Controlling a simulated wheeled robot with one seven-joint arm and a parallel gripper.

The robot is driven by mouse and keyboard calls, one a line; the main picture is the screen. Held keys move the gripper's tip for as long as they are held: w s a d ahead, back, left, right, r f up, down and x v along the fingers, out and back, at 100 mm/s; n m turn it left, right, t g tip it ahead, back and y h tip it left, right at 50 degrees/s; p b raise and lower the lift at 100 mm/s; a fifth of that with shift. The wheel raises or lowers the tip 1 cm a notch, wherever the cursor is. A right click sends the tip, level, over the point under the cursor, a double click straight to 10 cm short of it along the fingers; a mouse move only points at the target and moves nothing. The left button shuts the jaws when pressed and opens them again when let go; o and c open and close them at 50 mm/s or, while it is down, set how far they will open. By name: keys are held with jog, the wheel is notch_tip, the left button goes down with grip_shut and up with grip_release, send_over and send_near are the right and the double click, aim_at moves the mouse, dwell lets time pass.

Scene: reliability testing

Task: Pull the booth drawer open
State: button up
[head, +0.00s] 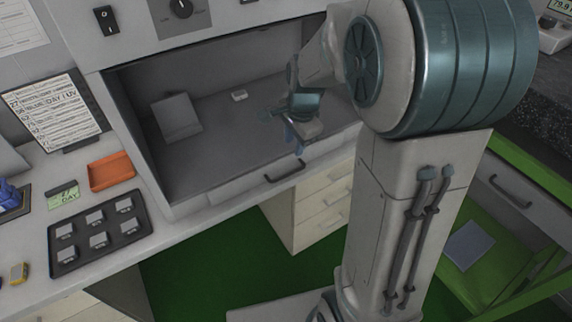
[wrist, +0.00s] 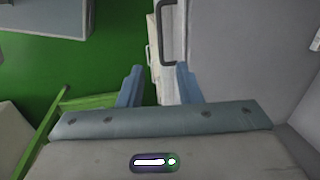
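The booth drawer (head: 235,194) is a pale front panel along the lower edge of the grey booth, and it looks shut. Its dark bar handle (head: 285,172) is on the panel's right part in the head view. The handle also shows at the top of the wrist view (wrist: 163,35), ahead of my fingers. My gripper (head: 296,146) has its blue fingers pointing down, just above the handle in the head view. In the wrist view my gripper (wrist: 158,68) has its fingers apart with nothing between them. The handle appears clear of the fingers.
Inside the booth are a grey panel (head: 176,117) and a small white block (head: 239,96). A black sample tray (head: 98,233) and an orange tray (head: 111,172) lie on the left counter. Cream drawers (head: 322,203) stand below. Green floor (head: 215,255) is open in front.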

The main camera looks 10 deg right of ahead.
aim_at(288, 174)
jog(key=f, duration=0.4)
jog(key=w+f, duration=0.1)
jog(key=f, duration=0.4)
jog(key=w+a+f, duration=0.1)
jog(key=f, duration=0.3)
jog(key=shift+w+f+b, duration=0.25)
jog(key=shift+b, duration=0.05)
jog(key=shift+c, duration=0.3)
jog(key=shift+d, duration=0.1)
grip_shut()
